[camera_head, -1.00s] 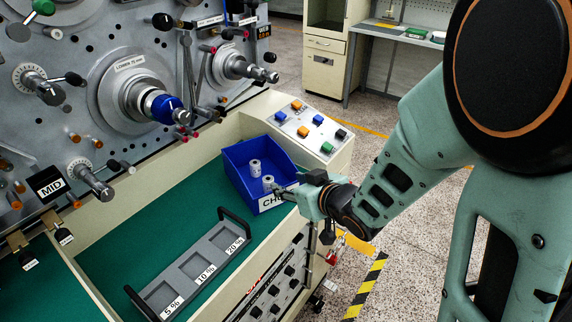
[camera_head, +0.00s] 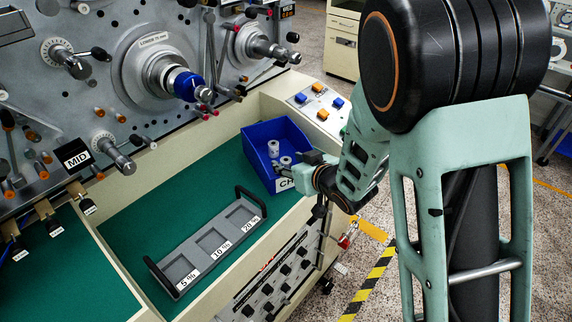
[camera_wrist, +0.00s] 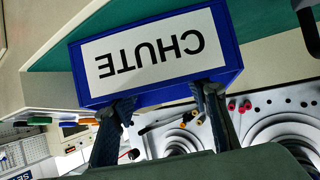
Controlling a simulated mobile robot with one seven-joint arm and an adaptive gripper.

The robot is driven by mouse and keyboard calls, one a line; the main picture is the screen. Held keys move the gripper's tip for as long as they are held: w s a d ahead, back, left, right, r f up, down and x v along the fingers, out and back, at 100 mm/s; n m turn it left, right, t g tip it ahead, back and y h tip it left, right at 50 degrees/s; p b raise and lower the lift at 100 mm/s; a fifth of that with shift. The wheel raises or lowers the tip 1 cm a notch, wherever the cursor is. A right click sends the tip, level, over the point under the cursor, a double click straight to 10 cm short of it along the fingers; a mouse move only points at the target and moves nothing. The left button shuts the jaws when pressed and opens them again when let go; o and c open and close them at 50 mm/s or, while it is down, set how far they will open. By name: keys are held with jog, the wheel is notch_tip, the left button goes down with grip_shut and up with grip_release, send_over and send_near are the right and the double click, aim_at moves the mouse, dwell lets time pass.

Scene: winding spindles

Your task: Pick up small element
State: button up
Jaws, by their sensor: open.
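Two small pale cylindrical elements stand in the blue bin (camera_head: 262,170) in the head view. One element (camera_head: 273,148) is toward the back, and the other element (camera_head: 286,161) is near the front wall by my gripper. My gripper (camera_head: 284,172) is at the bin's front right edge, beside the nearer element. In the wrist view my gripper (camera_wrist: 163,112) has its two fingers wide apart, in front of the bin's upside-down CHUTE label (camera_wrist: 152,47). The elements are not visible in the wrist view. Nothing shows between the fingers.
A grey tray (camera_head: 178,266) with 5 %, 10 % and 20 % compartments, which look empty, lies on the green surface (camera_head: 140,224). A button panel (camera_head: 312,100) stands behind the bin. The machine face with knobs and spindles rises at the back left.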

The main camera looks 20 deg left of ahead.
jog(key=shift+x, duration=1.25)
jog(key=shift+s+f, duration=0.1)
jog(key=shift+f, duration=0.05)
jog(key=shift+d+f, duration=0.1)
jog(key=shift+f, duration=0.05)
grip_shut()
